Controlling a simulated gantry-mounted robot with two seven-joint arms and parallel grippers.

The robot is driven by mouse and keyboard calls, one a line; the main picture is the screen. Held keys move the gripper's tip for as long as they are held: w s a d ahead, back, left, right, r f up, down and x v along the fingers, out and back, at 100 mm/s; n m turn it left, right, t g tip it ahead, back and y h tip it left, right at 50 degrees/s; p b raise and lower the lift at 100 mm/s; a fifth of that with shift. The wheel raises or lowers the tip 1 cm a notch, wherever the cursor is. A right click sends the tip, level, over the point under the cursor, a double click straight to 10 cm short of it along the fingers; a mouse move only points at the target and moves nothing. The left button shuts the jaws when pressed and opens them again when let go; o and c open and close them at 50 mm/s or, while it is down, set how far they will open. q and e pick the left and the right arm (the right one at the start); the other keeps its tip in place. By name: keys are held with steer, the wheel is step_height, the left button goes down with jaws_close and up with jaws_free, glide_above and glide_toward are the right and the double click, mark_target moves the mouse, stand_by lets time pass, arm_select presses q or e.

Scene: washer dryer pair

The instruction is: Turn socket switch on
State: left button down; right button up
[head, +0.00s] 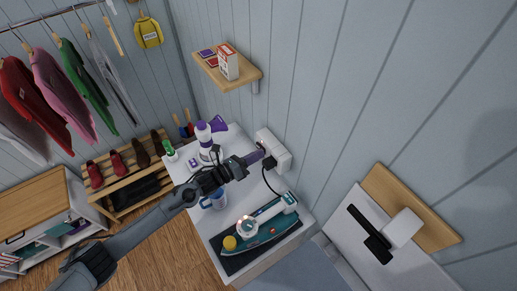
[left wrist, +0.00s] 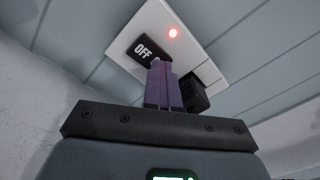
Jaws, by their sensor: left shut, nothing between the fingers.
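The white socket (head: 281,158) is on the grey panelled wall, just past the tips of my left gripper (head: 261,154). In the left wrist view the socket plate (left wrist: 200,22) carries a black switch (left wrist: 143,48) marked OFF, and a small red light (left wrist: 173,33) glows beside it. A black plug (left wrist: 194,93) sits in the socket, to the right of the fingers. My left gripper (left wrist: 160,63) is shut and empty, its purple fingertips at the lower right edge of the switch. I cannot tell whether they touch it. My right gripper is not in view.
Below the socket, a white surface (head: 213,222) holds a teal iron (head: 265,225), a blue mug (head: 214,200) and a purple-and-white bottle (head: 205,135). A black cord runs from the plug toward the iron. A wooden shelf (head: 240,80) is on the wall above.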

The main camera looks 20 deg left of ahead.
arm_select(q)
steer(key=p+v, duration=0.2)
steer(key=v, duration=0.2)
steer(key=shift+s+a+r, duration=0.1)
steer(key=shift+s+a, duration=0.1)
steer(key=shift+s, duration=0.05)
stand_by(0.3)
steer(key=shift+b+v, duration=0.45)
steer(key=shift+v, duration=4.95)
